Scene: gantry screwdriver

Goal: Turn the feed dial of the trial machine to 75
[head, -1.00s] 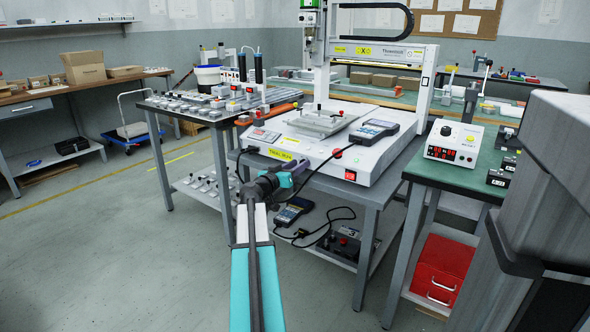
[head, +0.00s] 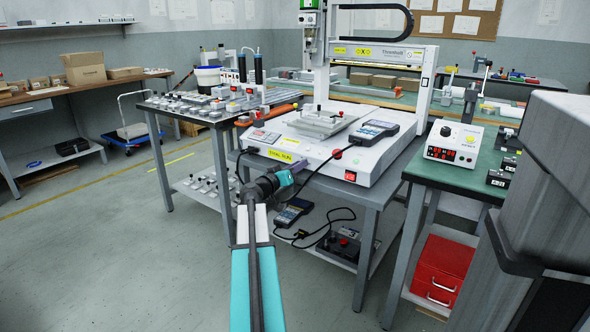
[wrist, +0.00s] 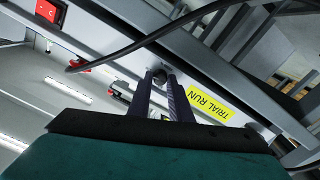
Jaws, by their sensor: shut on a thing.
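The trial machine (head: 390,168) is a white desktop gantry on a grey stand. A yellow TRIAL RUN label (head: 280,155) is on its front face; the label also shows in the wrist view (wrist: 211,103). My gripper (head: 299,166) is at that front face, to the right of the label. In the wrist view my gripper (wrist: 161,84) has its two dark fingers shut on a small dark knob, the feed dial (wrist: 159,73). The fingers cover most of the dial. In the head view the dial is hidden behind my gripper. No scale or number on it can be read.
A red power switch (head: 350,175) and a red stop button (head: 337,153) are on the same front face. A black cable (wrist: 175,40) crosses close in the wrist view. A handheld pendant (head: 373,131) lies on the machine. A green bench (head: 470,192) stands at right.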

